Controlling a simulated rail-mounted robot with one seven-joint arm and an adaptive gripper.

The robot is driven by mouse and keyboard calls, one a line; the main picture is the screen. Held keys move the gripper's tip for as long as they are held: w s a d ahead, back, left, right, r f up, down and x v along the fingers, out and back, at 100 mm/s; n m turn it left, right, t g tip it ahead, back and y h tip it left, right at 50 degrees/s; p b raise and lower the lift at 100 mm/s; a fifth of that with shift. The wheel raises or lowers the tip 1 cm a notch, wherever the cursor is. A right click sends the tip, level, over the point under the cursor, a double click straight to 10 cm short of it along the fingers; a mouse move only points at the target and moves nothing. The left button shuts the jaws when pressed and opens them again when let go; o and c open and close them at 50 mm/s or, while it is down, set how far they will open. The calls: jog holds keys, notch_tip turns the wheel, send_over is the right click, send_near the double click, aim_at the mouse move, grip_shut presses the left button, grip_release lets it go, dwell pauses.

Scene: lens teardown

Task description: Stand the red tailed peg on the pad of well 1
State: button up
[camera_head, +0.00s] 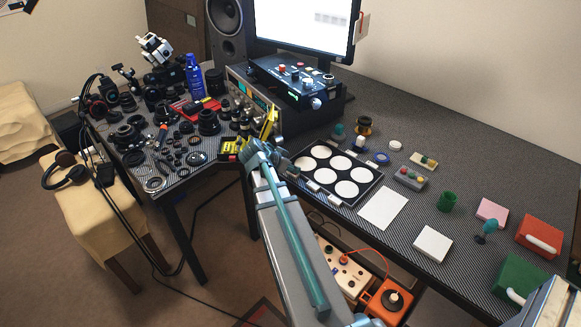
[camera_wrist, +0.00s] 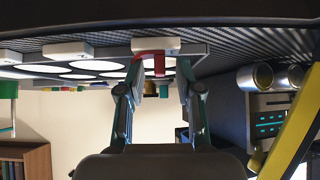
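The well tray (camera_head: 294,171) is a dark board with several white round pads, near the middle of the table's front edge. My gripper (camera_head: 268,148) is at the tray's left end in the head view. In the wrist view my gripper (camera_wrist: 157,84) is open, its two fingers wide apart. A red piece (camera_wrist: 149,56), seemingly the red tailed peg, shows between and beyond the fingertips, by a white block on the tray edge. Its base is partly hidden, and I cannot tell whether it touches a pad. I cannot make it out in the head view. Well numbers are not readable.
A control box (camera_head: 290,78) stands behind my gripper, with a yellow item (camera_head: 270,123) close by. Lens parts crowd the left table. A white sheet (camera_head: 383,207), white block (camera_head: 433,244) and green cup (camera_head: 447,201) lie right of the tray.

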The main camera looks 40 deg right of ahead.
jog(key=shift+r+p, duration=0.25)
jog(key=shift+p, duration=0.05)
jog(key=b+v, duration=0.1)
jog(key=v, duration=1.1)
jog(key=s+a+f+n+g+y, duration=0.1)
jog(key=s+a+f+n+y, duration=0.3)
jog(key=f, duration=0.6)
jog(key=s+a+f+n+g+h, duration=0.1)
jog(key=s+a+f+n, duration=0.1)
jog(key=a+f, duration=0.5)
jog(key=s+a+f+n+g+y, duration=0.1)
jog(key=s+a+f+n+y, duration=0.2)
jog(key=f, duration=0.9)
jog(key=s+a+f+n+g+y, duration=0.1)
jog(key=s+a+f, duration=0.3)
jog(key=s, duration=0.5)
jog(key=s+a+f+n+g+y, duration=0.1)
jog(key=s+a+f+n+g, duration=0.1)
jog(key=s+a+f+n, duration=0.2)
jog(key=s+a+f+n+g+y, duration=0.1)
jog(key=s+a+f+n, duration=0.1)
jog(key=s+a+f, duration=0.3)
jog(key=s+f, duration=0.4)
jog(key=s, duration=0.4)
jog(key=shift+s+f+n+g, duration=0.2)
jog(key=shift+s+n+g, duration=0.1)
jog(key=shift+s+g, duration=0.1)
jog(key=shift+a, duration=0.1)
